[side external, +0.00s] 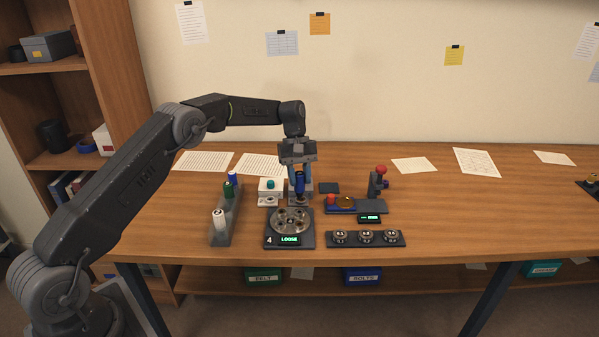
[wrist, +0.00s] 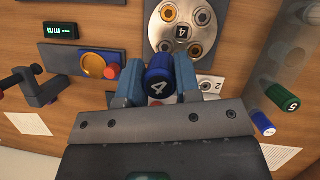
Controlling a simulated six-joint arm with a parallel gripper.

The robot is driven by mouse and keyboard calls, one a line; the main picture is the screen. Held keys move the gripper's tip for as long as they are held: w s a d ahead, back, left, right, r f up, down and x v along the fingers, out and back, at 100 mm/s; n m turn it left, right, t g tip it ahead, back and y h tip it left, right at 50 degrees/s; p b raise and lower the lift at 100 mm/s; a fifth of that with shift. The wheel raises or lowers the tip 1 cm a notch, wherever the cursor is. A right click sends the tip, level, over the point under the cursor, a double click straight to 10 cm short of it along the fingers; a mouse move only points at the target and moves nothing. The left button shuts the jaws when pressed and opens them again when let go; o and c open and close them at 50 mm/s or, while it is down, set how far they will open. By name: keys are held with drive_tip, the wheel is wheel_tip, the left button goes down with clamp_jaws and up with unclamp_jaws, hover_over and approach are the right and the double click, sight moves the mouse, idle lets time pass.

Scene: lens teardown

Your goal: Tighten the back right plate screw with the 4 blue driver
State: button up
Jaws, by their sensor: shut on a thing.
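My gripper (side external: 299,182) is shut on the blue driver marked 4 (wrist: 157,84), with a finger on each side of its handle. In the side view the blue driver (side external: 299,186) is upright, just behind the round metal plate (side external: 291,222). Its tip is hard to make out, so I cannot tell whether it touches anything. The plate also shows in the wrist view (wrist: 181,60), beyond the driver, with several screws around a centre marked 4. One screw (wrist: 169,13) has an orange ring. The sign at the plate's base reads LOOSE (side external: 289,239).
A grey rack (side external: 223,233) left of the plate holds white, green and blue drivers. A white block with a teal knob (side external: 270,185) stands close left of my gripper. A strip with several metal rings (side external: 365,239) and a red-knobbed stand (side external: 378,184) are to the right.

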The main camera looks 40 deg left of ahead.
sight(300, 192)
drive_tip(key=n+t, duration=0.1)
drive_tip(key=n, duration=0.1)
drive_tip(key=f+n+t, duration=0.1)
drive_tip(key=n, duration=0.2)
drive_tip(key=shift+s+h, duration=0.1)
drive_tip(key=shift+h, duration=0.2)
drive_tip(key=n, duration=0.1)
drive_tip(key=n+t, duration=0.1)
drive_tip(key=n, duration=0.2)
drive_tip(key=shift+f, duration=0.25)
drive_tip(key=n, duration=0.1)
drive_tip(key=n+t, duration=0.1)
drive_tip(key=n, duration=0.1)
drive_tip(key=shift+f+n+t, duration=0.3)
drive_tip(key=n+y, duration=0.1)
drive_tip(key=n, duration=0.1)
drive_tip(key=f+n+t+y, duration=0.1)
drive_tip(key=n, duration=0.1)
drive_tip(key=shift+n, duration=0.3)
drive_tip(key=shift+f, duration=0.3)
drive_tip(key=shift+f, duration=0.8)
drive_tip(key=shift+m+g+h, duration=0.3)
drive_tip(key=shift+m+h, duration=0.2)
drive_tip(key=shift+m, duration=1.2)
